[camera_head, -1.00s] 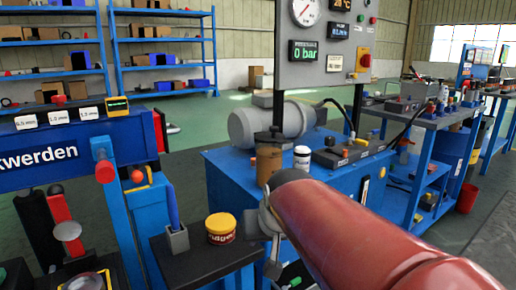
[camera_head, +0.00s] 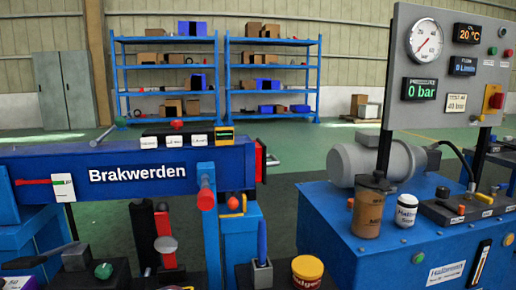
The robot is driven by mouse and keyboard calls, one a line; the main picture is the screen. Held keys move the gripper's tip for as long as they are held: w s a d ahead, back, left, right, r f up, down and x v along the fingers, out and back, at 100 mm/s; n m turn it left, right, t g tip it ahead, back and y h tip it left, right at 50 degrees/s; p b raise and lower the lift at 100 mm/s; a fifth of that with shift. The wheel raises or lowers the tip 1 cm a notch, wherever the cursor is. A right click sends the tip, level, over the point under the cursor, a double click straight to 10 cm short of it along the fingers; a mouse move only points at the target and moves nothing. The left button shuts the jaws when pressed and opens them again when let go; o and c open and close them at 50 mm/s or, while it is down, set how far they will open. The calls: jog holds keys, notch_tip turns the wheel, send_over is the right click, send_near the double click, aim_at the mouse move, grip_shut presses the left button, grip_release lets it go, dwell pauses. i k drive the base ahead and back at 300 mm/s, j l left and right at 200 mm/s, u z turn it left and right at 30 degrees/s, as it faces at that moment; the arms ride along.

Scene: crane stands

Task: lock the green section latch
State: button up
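The blue crane beam (camera_head: 225,170) lettered "Brakwerden" runs across the left half of the head view. A green ball knob (camera_head: 103,270) shows low at the left, on a dark surface. My gripper is not in view.
A blue post with a red-capped peg (camera_head: 206,195) stands in front of the beam. A yellow-red tub (camera_head: 307,270) and a blue-handled tool in a grey holder (camera_head: 262,272) stand at the bottom. The blue pump bench (camera_head: 345,245) is at right; open floor lies behind.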

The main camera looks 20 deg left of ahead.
aim_at(120, 121)
jog(key=i+l+u, duration=0.25)
jog(key=i+l, duration=0.8)
jog(key=l, duration=0.15)
jog(key=u, duration=2)
